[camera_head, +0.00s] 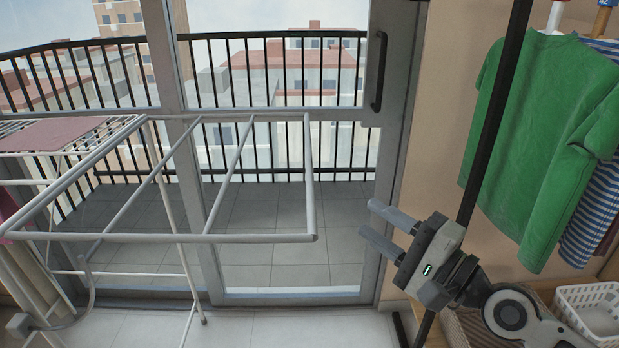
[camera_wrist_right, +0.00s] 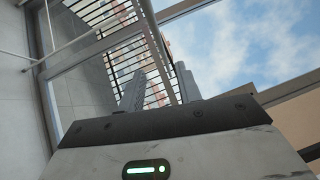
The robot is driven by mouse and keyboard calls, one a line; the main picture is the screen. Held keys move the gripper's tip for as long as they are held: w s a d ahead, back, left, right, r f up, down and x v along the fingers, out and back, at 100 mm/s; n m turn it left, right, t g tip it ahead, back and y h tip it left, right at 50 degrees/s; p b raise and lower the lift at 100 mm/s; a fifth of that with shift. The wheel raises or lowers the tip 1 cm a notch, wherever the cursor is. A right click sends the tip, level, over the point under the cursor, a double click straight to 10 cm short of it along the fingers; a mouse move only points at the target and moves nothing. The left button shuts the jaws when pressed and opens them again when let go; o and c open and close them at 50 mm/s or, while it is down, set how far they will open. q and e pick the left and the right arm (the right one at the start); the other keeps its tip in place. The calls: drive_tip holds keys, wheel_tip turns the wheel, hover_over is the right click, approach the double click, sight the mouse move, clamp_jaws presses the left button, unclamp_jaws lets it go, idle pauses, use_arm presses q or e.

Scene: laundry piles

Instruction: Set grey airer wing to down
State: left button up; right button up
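The grey airer wing (camera_head: 190,239) is a tube frame with cross bars, in the head view. It stands out to the right from the airer (camera_head: 150,148), raised and looking roughly level, with its outer end bar in front of the glass door. My right gripper (camera_head: 374,222) is to the right of that end bar, apart from it, with its two fingers spread and nothing seen between them. In the right wrist view the fingers (camera_wrist_right: 158,85) also stand apart, with a pale bar behind them; I cannot tell which bar it is. My left gripper is not in view.
A pink cloth (camera_head: 55,134) lies on the airer's top at left. The glass door's dark handle (camera_head: 379,72) is above my right gripper. A dark pole (camera_head: 490,110), a hanging green shirt (camera_head: 545,140) and a white basket (camera_head: 592,310) are at right. The floor below the wing looks mostly clear.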

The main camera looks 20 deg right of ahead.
sight(309, 176)
drive_tip(key=p+x, duration=0.4)
drive_tip(key=x, duration=1)
drive_tip(key=shift+w+a+p, duration=0.2)
drive_tip(key=shift+p, duration=0.1)
clamp_jaws()
